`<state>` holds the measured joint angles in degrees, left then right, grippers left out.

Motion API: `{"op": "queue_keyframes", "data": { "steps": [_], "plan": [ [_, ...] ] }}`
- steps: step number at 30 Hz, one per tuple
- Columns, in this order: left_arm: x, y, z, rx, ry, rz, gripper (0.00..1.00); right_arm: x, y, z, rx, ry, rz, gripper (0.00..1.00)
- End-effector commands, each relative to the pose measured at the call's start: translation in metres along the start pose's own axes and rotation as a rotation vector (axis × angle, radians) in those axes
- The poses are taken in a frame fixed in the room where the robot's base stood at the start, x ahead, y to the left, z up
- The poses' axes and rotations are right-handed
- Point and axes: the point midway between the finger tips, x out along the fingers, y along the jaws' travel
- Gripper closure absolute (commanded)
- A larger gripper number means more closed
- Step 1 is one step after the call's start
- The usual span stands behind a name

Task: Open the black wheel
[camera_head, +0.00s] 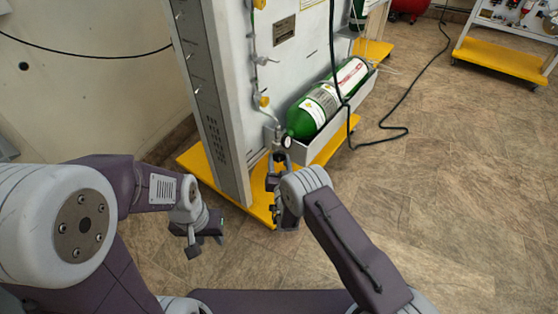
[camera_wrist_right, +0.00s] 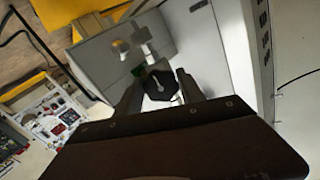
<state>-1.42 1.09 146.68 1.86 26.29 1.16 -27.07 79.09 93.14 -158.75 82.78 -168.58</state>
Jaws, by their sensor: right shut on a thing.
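The black wheel (camera_wrist_right: 160,84), a dark knob with a light grey lever-like piece across its face, is between the two fingers of my right gripper (camera_wrist_right: 158,92) in the right wrist view. The fingers touch it from both sides. In the head view my right gripper (camera_head: 278,172) is at the lower front of the trainer panel, near the valve end of the green cylinder (camera_head: 318,108); the wheel is mostly hidden there. My left gripper (camera_head: 205,245) hangs empty over the floor, left of the panel, with its fingers apart.
The trainer panel (camera_head: 228,90) stands on a yellow base (camera_head: 258,210). The cylinder lies in a grey tray (camera_head: 325,138) beside it. A black cable (camera_head: 400,105) crosses the floor on the right. Another trainer on a yellow base (camera_head: 503,60) stands at the back right.

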Motion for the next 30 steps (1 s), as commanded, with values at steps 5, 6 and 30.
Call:
{"op": "queue_keyframes", "data": {
  "steps": [5, 6, 30],
  "plan": [
    [0.0, 0.0, 0.0, 0.0, 0.0, 0.0, 0.64, -0.001, 0.001, 0.003, -0.006, -0.007, 0.001, 0.95],
    [0.0, 0.0, 0.0, 0.0, 0.0, 0.0, 0.64, -0.001, 0.001, 0.003, -0.006, -0.007, 0.001, 0.95],
    [-0.027, 0.001, -0.003, 0.0, 0.0, 0.0, 0.64, -0.054, -0.001, -0.003, -0.006, -0.008, 0.0, 0.33]
  ]
}}
